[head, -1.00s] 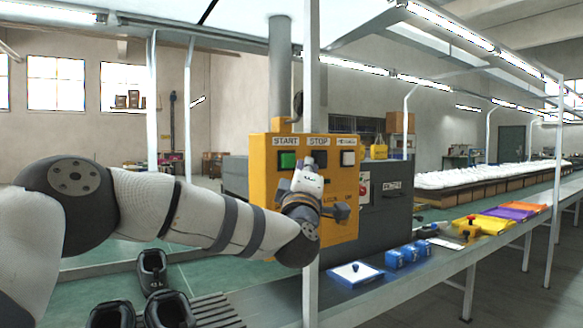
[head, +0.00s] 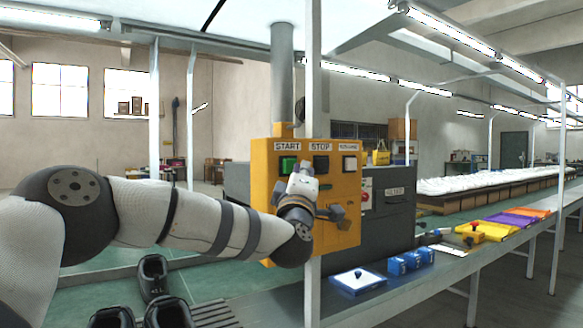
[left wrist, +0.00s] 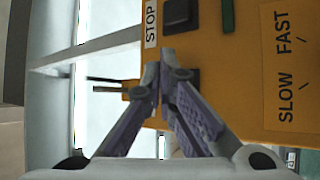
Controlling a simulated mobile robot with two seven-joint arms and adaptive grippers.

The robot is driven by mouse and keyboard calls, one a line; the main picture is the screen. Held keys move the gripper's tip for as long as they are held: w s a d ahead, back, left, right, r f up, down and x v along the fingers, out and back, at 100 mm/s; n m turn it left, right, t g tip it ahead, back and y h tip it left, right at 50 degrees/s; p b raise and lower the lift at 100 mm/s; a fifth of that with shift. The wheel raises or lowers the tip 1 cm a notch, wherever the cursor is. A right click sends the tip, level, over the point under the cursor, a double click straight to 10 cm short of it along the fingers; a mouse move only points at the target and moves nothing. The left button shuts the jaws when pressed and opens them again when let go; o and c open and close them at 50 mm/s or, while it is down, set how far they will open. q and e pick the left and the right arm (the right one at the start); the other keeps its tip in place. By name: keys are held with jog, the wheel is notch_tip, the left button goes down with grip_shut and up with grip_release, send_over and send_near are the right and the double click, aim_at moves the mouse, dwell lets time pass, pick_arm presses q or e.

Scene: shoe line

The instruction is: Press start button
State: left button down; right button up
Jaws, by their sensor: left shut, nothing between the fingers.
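The yellow control panel (head: 262,190) stands in the middle of the head view. Its green button (head: 288,165) sits under the START label (head: 287,146). A dark button (head: 321,163) is under STOP. My left gripper (head: 303,168) is in front of the panel, just right of the green button and low between the two buttons. In the left wrist view my left gripper (left wrist: 166,62) is shut and empty, its tips close over a dark square button housing (left wrist: 192,76) that they partly hide. The STOP label (left wrist: 151,22) and dark button (left wrist: 182,12) lie above. Contact cannot be told. My right gripper is not in view.
A white post (head: 313,100) stands in front of the panel. A grey cabinet (head: 388,215) is behind it to the right. The conveyor table (head: 440,270) carries a blue-and-white box (head: 358,280) and small blue boxes (head: 410,261). Black shoes (head: 153,277) are at lower left.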

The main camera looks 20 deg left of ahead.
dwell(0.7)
pick_arm(q)
jog(key=shift+w+a, duration=0.25)
jog(key=shift+a, duration=0.1)
